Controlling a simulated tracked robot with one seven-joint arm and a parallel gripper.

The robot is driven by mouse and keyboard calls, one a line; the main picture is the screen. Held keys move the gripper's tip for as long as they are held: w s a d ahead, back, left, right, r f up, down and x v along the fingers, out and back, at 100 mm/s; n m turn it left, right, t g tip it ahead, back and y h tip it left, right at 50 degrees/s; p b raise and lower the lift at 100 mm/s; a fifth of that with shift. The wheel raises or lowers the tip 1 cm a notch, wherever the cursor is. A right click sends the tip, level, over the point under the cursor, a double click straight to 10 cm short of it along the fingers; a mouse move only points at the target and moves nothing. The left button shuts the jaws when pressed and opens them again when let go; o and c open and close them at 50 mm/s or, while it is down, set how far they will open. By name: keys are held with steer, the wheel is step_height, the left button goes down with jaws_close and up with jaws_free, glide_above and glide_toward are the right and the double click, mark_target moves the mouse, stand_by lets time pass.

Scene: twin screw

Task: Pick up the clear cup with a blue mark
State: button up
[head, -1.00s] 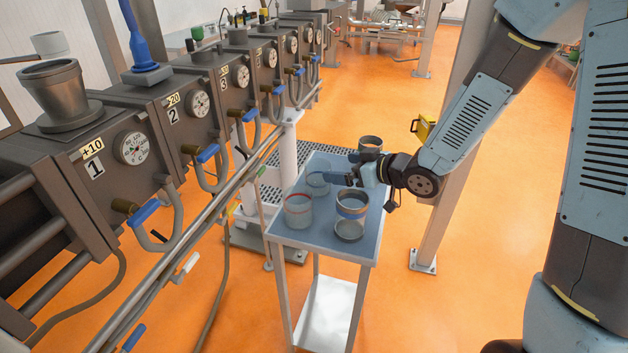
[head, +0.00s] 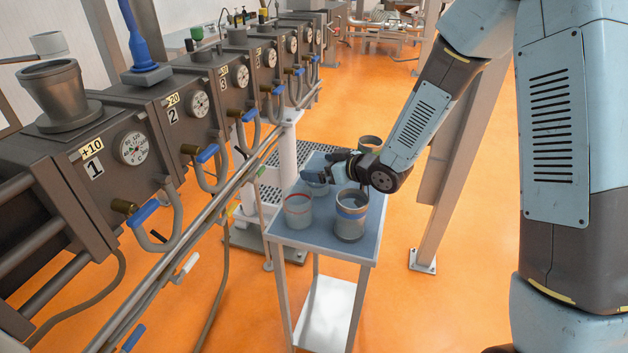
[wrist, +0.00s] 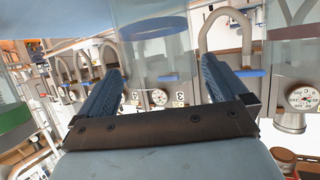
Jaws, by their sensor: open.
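My gripper (head: 325,168) is open and points left, beside the back-left clear cup (head: 317,188) on the small table. In the wrist view, which looks upside down, a clear cup with a blue band (wrist: 155,30) stands ahead between my open fingers (wrist: 160,66). It seems to be that back-left cup, partly hidden by my gripper in the head view. I cannot tell whether the fingers reach around it; nothing is gripped.
A clear cup with a red band (head: 298,212) stands front left on the grey table (head: 310,248). A dark-rimmed cup (head: 369,143) stands at the back right. A green-banded cup (wrist: 14,118) shows at the wrist view's left. Machinery with valves (head: 205,153) lies left, a post (head: 437,215) right.

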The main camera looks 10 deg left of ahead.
steer(key=shift+c, duration=0.4)
steer(key=c, duration=1.3)
steer(key=shift+r, duration=0.1)
